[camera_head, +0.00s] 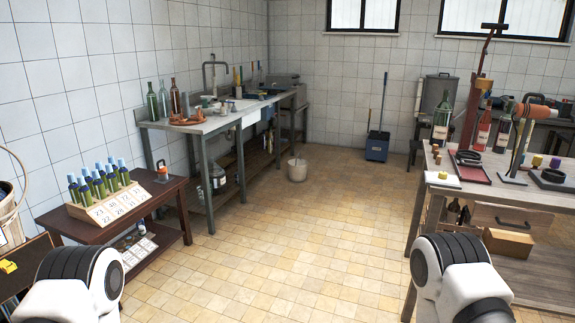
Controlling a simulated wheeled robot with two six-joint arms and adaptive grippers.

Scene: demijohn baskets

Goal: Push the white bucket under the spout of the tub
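A small white bucket (297,170) stands upright on the tiled floor in the middle distance, close to the right side of the long sink bench. A handle or stick pokes up from it. A grey metal tub (437,94) stands at the back right near the wall, partly hidden behind the right table's bottles. I cannot make out a spout on it. The bucket is well apart from this tub. Parts of both my arms show at the bottom corners, far from the bucket. Neither of my grippers is in view.
The metal sink bench (215,125) runs along the left, with a dark bottle-rack table (158,207) nearer. A workbench (505,190) fills the right. The tiled floor (270,245) between them is clear.

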